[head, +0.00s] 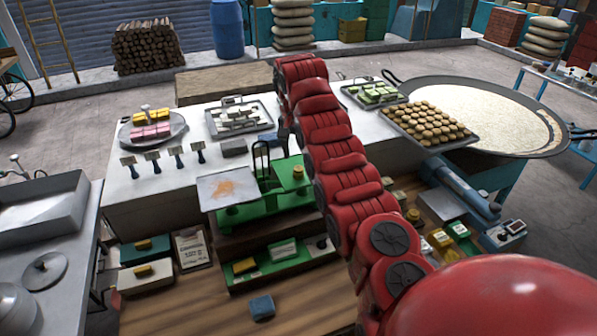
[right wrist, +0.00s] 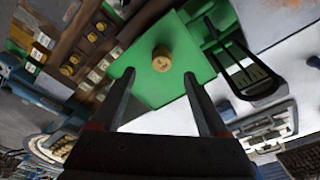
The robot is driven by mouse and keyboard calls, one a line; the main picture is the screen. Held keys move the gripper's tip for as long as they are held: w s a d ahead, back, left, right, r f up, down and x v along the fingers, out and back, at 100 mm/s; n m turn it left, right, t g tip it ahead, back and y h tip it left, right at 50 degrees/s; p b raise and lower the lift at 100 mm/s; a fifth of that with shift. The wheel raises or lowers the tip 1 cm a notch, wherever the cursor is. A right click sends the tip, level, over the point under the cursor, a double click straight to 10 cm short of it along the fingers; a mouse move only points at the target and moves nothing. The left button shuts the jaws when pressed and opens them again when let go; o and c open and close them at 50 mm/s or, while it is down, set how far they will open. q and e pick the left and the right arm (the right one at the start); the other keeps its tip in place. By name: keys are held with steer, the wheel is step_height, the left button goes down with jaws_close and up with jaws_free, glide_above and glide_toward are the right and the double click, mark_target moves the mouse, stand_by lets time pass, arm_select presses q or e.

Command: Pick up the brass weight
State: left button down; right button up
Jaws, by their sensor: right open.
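A brass weight (head: 298,173) stands on the green plate of a balance scale (head: 262,207) in the middle of the head view. In the right wrist view the same yellow cylindrical weight (right wrist: 162,61) sits upright on the green plate (right wrist: 143,88). My right gripper (right wrist: 159,75) is open, its two dark fingers apart, with the weight showing between and just beyond their tips. I cannot tell the remaining height, and no contact shows. In the head view my red right arm hides most of that gripper. My left gripper is not in view.
Beside the scale's green plate is a steel pan (head: 228,188) with orange crumbs. Several brass weights (right wrist: 69,65) sit on a wooden rack at the left of the wrist view. Trays of sweets (head: 241,116) and a tray of round pastries (head: 428,122) stand further back.

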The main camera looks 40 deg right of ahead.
mark_target(299, 168)
steer(key=shift+f+p, duration=0.25)
steer(key=shift+p, duration=0.25)
step_height(299, 168, down, 4)
steer(key=p, duration=0.4)
steer(key=shift+w+d+f, duration=0.15)
steer(key=shift+f, duration=0.25)
jaws_close()
